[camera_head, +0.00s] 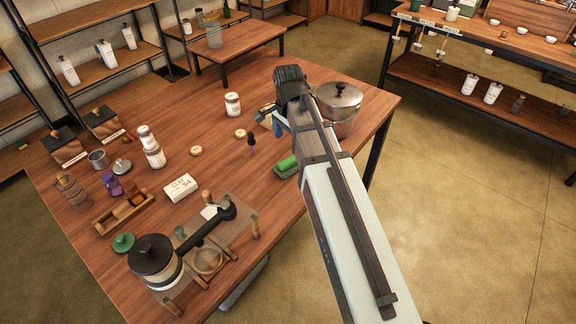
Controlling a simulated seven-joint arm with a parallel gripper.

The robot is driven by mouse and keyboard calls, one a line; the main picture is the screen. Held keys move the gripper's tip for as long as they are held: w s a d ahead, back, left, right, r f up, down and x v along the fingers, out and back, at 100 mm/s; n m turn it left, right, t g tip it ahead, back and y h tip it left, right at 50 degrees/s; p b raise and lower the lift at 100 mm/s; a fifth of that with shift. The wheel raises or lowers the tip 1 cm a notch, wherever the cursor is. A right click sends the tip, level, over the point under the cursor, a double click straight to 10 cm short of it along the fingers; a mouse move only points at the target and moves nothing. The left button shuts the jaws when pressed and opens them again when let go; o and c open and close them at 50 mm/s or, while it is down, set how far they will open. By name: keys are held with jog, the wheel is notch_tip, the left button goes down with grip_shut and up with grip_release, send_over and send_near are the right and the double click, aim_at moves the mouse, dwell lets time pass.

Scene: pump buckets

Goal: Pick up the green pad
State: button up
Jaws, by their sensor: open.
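The green pad (286,166) lies on the wooden table, right of the table's middle. It looks like a flat green block, and my arm hides its right end. My gripper (263,117) is above the table, up and to the left of the pad and apart from it. My own wrist and arm partly cover the gripper. It is open, and I see nothing held in it.
A lidded metal pot (340,105) stands right of my wrist. A small dark-handled tool (251,144) and a white jar (232,104) stand left of the pad. A wooden stand with a black-lidded container (153,258) is at front left.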

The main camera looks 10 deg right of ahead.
aim_at(288, 160)
jog(key=shift+f, duration=4.8)
jog(key=shift+c, duration=0.2)
jog(key=c, duration=1.1)
